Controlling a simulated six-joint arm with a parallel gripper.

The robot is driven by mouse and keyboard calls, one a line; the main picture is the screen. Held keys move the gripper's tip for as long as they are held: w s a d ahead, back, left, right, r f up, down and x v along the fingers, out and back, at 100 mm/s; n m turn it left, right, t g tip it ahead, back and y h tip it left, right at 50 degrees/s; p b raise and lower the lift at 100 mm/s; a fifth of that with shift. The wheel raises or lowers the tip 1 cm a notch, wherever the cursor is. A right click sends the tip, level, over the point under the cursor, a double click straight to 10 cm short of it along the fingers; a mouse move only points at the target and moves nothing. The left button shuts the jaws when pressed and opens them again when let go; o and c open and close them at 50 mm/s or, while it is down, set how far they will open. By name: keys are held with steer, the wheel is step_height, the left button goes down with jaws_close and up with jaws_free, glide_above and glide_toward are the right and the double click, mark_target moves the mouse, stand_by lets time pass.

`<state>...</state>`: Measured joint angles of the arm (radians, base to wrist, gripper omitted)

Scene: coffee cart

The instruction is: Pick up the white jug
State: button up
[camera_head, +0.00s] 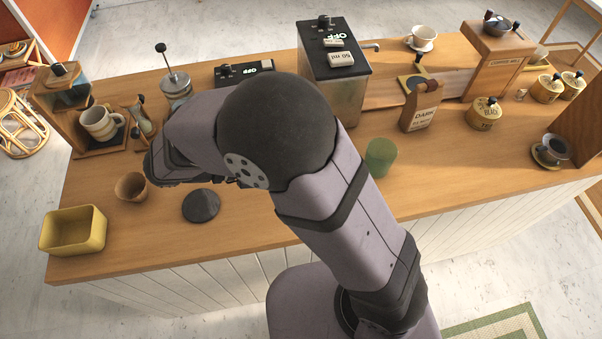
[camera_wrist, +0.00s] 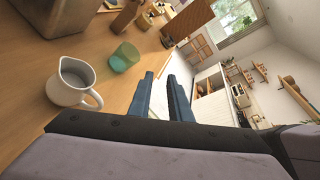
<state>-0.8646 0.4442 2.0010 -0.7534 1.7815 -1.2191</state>
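The white jug (camera_wrist: 66,88) stands upright on the wooden counter at the left of the wrist view, its handle toward the lower right. In the head view I cannot see it; my arm covers much of the middle counter. My gripper (camera_wrist: 160,80) shows in the wrist view as two blue fingers with a gap between them, open and empty. The jug is left of the fingers and apart from them. In the head view my gripper's end is mostly hidden by my arm, over the left part of the counter.
A green cup (camera_head: 380,157) stands right of my arm; it also shows beyond the jug in the wrist view (camera_wrist: 124,57). A brown cup (camera_head: 131,187), a dark disc (camera_head: 201,206) and a yellow bin (camera_head: 73,246) are at left. A machine (camera_head: 336,85) stands behind. The front right counter is clear.

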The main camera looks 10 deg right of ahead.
steer(key=w+a+n+t+h+b, duration=0.1)
steer(key=a+n+t+h+b, duration=0.15)
steer(key=a+n+t, duration=0.35)
steer(key=shift+g, duration=0.6)
steer(key=f, duration=0.8)
steer(key=a+f+p, duration=0.1)
steer(key=f, duration=0.3)
steer(key=shift+w+f, duration=0.15)
steer(key=shift+f, duration=0.1)
steer(key=shift+p+x, duration=0.9)
steer(key=shift+x, duration=0.55)
steer(key=p+x, duration=0.2)
steer(key=x, duration=0.2)
steer(key=shift+f, duration=0.15)
steer(key=shift+d+f, duration=0.15)
steer(key=shift+d, duration=0.05)
jaws_close()
